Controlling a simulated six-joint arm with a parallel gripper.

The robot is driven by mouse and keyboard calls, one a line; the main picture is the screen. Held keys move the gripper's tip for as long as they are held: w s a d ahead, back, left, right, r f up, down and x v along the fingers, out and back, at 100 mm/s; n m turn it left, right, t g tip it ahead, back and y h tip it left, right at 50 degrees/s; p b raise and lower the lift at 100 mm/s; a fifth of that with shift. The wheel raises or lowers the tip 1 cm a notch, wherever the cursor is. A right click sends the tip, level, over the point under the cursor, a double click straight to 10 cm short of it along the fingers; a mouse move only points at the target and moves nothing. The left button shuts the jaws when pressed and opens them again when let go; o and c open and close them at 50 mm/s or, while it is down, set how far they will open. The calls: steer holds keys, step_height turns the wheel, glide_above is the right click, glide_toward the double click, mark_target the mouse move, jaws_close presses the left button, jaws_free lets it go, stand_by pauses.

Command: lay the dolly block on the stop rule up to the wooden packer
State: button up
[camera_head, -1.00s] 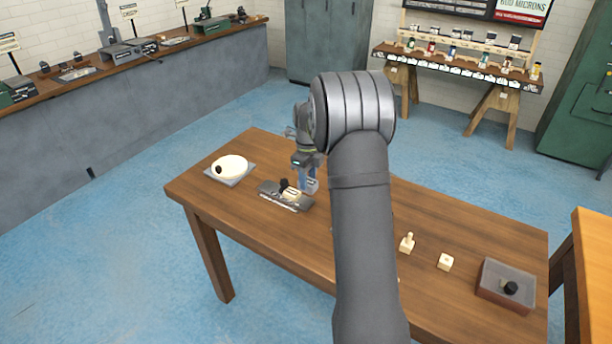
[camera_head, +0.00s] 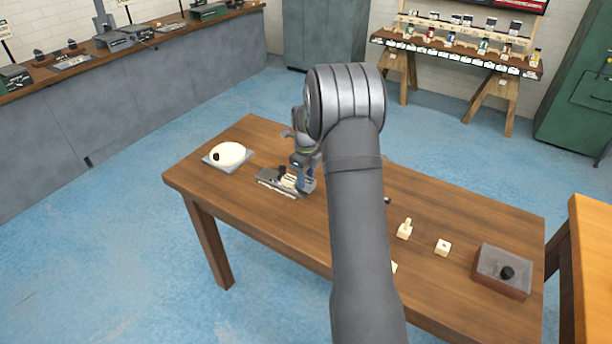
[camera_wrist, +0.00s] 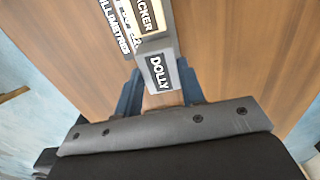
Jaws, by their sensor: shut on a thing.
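The dolly block (camera_wrist: 157,73) is grey with a black DOLLY label. In the wrist view it sits between the two fingers of my gripper (camera_wrist: 160,92), which is shut on it. The wooden packer (camera_wrist: 147,18), pale with a black label, lies just beyond the block, in line with it. Whether they touch is unclear. The stop rule (camera_wrist: 112,24) carries millimetre lettering along the packer's left side. In the head view my gripper (camera_head: 304,187) is low at the right end of the stop rule (camera_head: 268,184). The block's underside is hidden, so I cannot tell whether it rests on the rule.
A white rounded object (camera_head: 228,154) on a grey plate stands left of the rule. My arm hides the table's middle.

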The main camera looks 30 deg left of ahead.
steer(key=shift+f, duration=0.5)
stand_by(0.5)
steer(key=shift+a, duration=0.45)
stand_by(1.2)
steer(key=o, duration=1.2)
steer(key=shift+c, duration=0.2)
step_height(320, 180, up, 18)
steer(key=shift+f, duration=0.25)
steer(key=shift+f, duration=0.1)
step_height(320, 180, down, 17)
steer(key=shift+f, duration=0.2)
steer(key=shift+r, duration=0.1)
